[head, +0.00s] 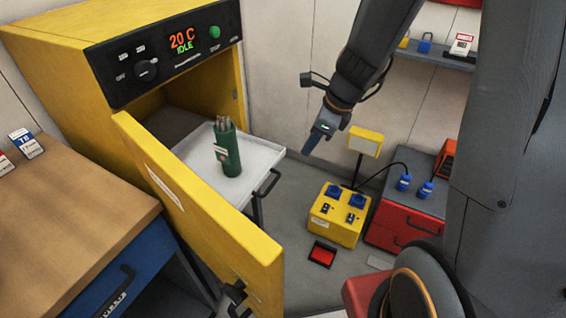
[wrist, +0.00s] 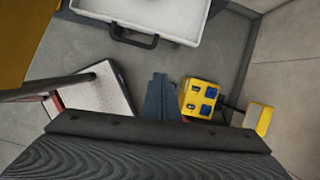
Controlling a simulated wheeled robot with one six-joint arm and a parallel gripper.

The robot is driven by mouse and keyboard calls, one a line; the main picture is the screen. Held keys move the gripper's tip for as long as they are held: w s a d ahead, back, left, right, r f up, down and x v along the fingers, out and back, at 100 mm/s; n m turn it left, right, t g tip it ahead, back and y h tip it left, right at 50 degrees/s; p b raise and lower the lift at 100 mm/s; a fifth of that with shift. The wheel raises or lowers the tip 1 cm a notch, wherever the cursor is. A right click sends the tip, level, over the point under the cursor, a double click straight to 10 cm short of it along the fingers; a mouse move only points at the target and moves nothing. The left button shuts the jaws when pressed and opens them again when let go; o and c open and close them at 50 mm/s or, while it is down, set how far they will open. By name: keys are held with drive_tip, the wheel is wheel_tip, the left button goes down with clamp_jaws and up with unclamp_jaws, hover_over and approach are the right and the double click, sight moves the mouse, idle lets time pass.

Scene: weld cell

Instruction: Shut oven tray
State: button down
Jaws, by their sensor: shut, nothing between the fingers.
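The yellow oven (head: 60,45) stands at the left with its door (head: 200,205) swung open. Its white tray (head: 262,157) sticks out of the oven opening, with a dark handle (head: 266,184) on its front. A green canister holding several rods (head: 230,158) stands upright on the tray. My gripper (head: 309,149) is shut and empty, in the air to the right of the tray and apart from it. In the wrist view my gripper (wrist: 160,77) points toward the tray (wrist: 185,22) and its handle (wrist: 133,38), with a gap between. The canister is out of that view.
A yellow socket box (head: 338,215) and a red cabinet (head: 405,222) stand on the floor at the right. A small red tray (head: 322,254) lies in front. A wooden bench (head: 60,215) is at the left, close to the open door. Grey floor shows between tray and socket box.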

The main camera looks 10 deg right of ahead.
drive_tip(key=w+a+f, duration=0.2)
drive_tip(key=a+f, duration=0.1)
drive_tip(key=f, duration=0.2)
drive_tip(key=w+a+f+m+b, duration=0.1)
drive_tip(key=w+a+f, duration=0.2)
drive_tip(key=f, duration=0.1)
drive_tip(key=shift+w+f+m, duration=0.3)
drive_tip(key=shift+f, duration=0.05)
idle(0.3)
